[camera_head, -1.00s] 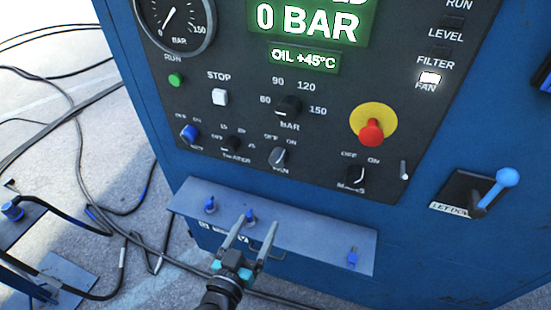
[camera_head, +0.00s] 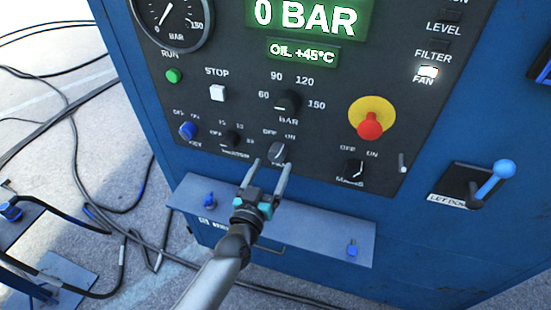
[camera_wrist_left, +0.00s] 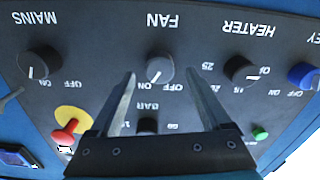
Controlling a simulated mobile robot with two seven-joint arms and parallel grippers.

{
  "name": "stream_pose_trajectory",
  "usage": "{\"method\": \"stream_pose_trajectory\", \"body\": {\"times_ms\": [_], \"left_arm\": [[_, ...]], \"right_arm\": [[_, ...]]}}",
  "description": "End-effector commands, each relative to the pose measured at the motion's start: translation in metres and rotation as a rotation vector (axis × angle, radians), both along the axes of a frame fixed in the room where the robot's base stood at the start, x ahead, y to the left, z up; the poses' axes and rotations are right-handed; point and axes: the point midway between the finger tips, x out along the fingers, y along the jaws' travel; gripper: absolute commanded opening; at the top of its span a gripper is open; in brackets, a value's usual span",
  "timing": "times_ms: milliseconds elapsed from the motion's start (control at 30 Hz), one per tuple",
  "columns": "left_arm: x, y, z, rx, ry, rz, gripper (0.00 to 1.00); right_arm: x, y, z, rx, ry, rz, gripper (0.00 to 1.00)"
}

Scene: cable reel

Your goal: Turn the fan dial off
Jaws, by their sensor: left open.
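The FAN lamp (camera_head: 428,72) is lit white.
The heater dial (camera_head: 232,139) is to the left and the mains dial (camera_head: 353,170) to the right. A red emergency button (camera_head: 370,125) is above right. A blue ledge (camera_head: 320,228) juts out below the panel. A blue-knobbed lever (camera_head: 503,169) stands at right.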

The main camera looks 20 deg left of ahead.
Motion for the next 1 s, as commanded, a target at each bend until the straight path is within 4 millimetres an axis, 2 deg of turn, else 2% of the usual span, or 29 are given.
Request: {"method": "stream_pose_trajectory", "body": {"times_ms": [100,300,700,1000], "left_arm": [[0.018,-0.001,0.000,-0.001,-0.001,0.000,0.81],[0.036,-0.002,-0.001,-0.001,0.001,0.000,0.81],[0.041,-0.002,0.000,0.000,0.001,0.000,0.81],[0.040,-0.002,0.000,0.000,0.001,0.000,0.49]], "right_arm": [[0.000,0.000,-0.002,0.000,0.000,-0.001,0.85],[0.000,0.000,-0.004,0.000,-0.001,-0.001,0.85],[0.000,0.003,-0.004,0.003,0.000,-0.002,0.85],[0.000,0.004,-0.004,0.005,0.000,-0.002,0.85]]}}
